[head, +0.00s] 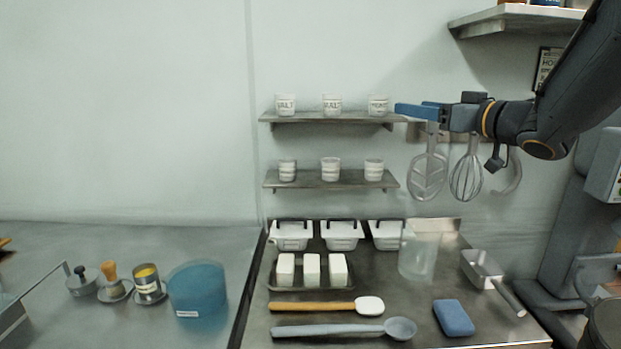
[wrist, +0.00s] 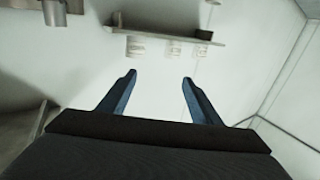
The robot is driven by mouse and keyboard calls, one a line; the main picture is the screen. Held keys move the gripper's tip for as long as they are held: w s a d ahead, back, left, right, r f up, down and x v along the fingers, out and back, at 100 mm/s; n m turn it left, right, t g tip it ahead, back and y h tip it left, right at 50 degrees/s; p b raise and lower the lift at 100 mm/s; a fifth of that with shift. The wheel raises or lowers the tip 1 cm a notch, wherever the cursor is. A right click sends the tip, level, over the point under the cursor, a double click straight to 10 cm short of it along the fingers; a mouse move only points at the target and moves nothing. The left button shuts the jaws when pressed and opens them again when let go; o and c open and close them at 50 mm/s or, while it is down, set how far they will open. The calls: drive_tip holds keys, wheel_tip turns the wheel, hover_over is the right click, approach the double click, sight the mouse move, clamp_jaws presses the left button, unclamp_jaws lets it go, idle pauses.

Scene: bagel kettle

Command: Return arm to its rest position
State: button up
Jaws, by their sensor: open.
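My dark arm reaches in from the upper right of the head view.
The upper shelf (head: 330,118) and lower shelf (head: 330,180) hold white labelled cups. The steel counter (head: 290,307) carries white bins, a clear jug (head: 417,255), a scoop (head: 482,268), two long spoons and a blue sponge (head: 453,317). The wall at left is clear.

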wheel_tip(320, 180, down, 20)
drive_tip(key=s+d+m+g+h, duration=0.35)
drive_tip(key=m+h, duration=0.25)
drive_tip(key=h, duration=0.3)
drive_tip(key=s+a+f+g, duration=0.4)
drive_tip(key=s+f, duration=0.4)
drive_tip(key=s, duration=0.3)
drive_tip(key=s+a+f+g, duration=0.4)
drive_tip(key=s+f+g, duration=0.2)
drive_tip(key=s+f, duration=0.3)
drive_tip(key=shift+s+f+g+b, duration=0.2)
drive_tip(key=shift+s+g+b, duration=0.2)
drive_tip(key=shift+s, duration=0.75)
